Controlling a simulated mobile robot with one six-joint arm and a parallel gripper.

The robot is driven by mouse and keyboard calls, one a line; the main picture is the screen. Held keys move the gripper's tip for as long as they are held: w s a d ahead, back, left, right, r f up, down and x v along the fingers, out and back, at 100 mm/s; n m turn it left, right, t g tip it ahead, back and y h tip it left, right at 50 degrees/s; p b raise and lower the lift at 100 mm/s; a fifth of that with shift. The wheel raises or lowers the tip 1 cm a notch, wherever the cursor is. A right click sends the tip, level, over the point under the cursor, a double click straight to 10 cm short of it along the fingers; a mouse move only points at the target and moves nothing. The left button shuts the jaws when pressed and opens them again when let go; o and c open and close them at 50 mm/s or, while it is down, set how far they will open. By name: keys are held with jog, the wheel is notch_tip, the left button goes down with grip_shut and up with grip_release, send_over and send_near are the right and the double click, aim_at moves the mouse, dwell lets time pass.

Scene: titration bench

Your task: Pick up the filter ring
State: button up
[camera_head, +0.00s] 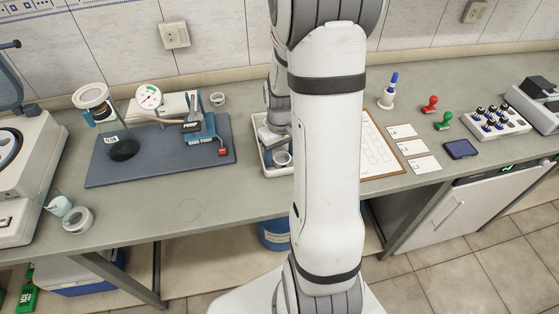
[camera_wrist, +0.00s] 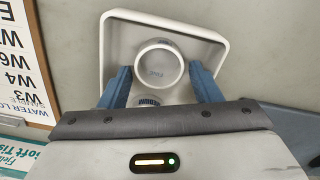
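A white round ring (camera_wrist: 141,52) with a label that seems to read "FINE" lies in a white-rimmed tray (camera_wrist: 108,42) in the wrist view. Below it a second label, likely "MEDIUM", shows at the edge of my gripper's body; the thing it is on is mostly hidden. My gripper (camera_wrist: 161,72) has its two blue fingers spread, one on each side of the ring, with gaps visible. I cannot tell the height of the fingertips over the tray.
A printed sheet (camera_head: 378,150) lies right of the tray. A grey-blue mat (camera_head: 160,165) with a pump and flask (camera_head: 120,140) is to the left. Cards (camera_head: 411,147) lie right.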

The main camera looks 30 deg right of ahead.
jog(key=c, duration=0.8)
jog(key=shift+r, duration=0.1)
